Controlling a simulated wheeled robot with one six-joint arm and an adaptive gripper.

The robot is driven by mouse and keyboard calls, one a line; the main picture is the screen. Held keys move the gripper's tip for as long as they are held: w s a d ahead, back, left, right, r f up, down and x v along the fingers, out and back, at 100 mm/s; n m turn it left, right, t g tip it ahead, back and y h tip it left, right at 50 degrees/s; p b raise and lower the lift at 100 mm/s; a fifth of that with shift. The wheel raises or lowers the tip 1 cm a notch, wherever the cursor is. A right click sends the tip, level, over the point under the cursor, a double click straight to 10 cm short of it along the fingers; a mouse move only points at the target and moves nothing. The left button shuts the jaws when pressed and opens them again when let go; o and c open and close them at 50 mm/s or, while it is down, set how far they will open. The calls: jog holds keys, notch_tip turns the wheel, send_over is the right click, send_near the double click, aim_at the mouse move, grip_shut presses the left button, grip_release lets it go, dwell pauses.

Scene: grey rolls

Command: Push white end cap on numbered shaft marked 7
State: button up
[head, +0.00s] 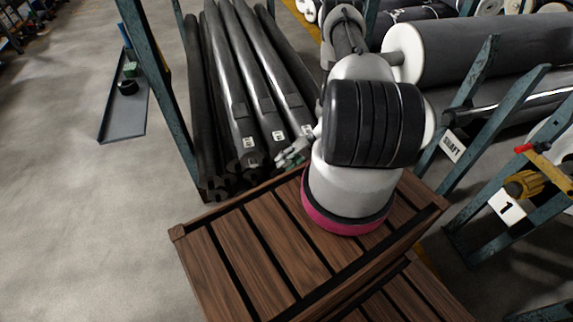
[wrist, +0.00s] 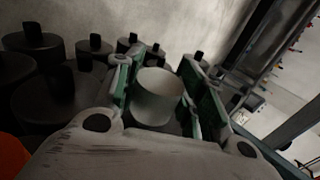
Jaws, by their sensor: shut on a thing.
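My gripper (head: 293,153) is at the near ends of the dark shafts, just beyond the wooden slatted top. In the wrist view my gripper (wrist: 160,90) has its green-padded fingers on both sides of a white end cap (wrist: 158,97) and is shut on it. I cannot make out the cap in the head view. Several long dark shafts (head: 236,85) lean side by side with small white number tags, one a tag (head: 249,143) near the left. The digits are too small to read surely. In the wrist view, dark shaft ends (wrist: 95,47) with narrow stubs stand left of the cap.
The brown slatted wooden top (head: 255,245) lies below my arm. A blue-green post (head: 160,90) stands left of the shafts. A grey tray (head: 125,117) lies on the floor. Large grey rolls (head: 480,48) rest on the rack at right. Open floor (head: 80,220) is at left.

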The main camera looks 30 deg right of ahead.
jog(key=shift+w+d, duration=0.2)
jog(key=shift+w, duration=0.65)
jog(key=o, duration=0.9)
jog(key=shift+o, duration=0.2)
jog(key=shift+d, duration=0.1)
jog(key=v, duration=1.2)
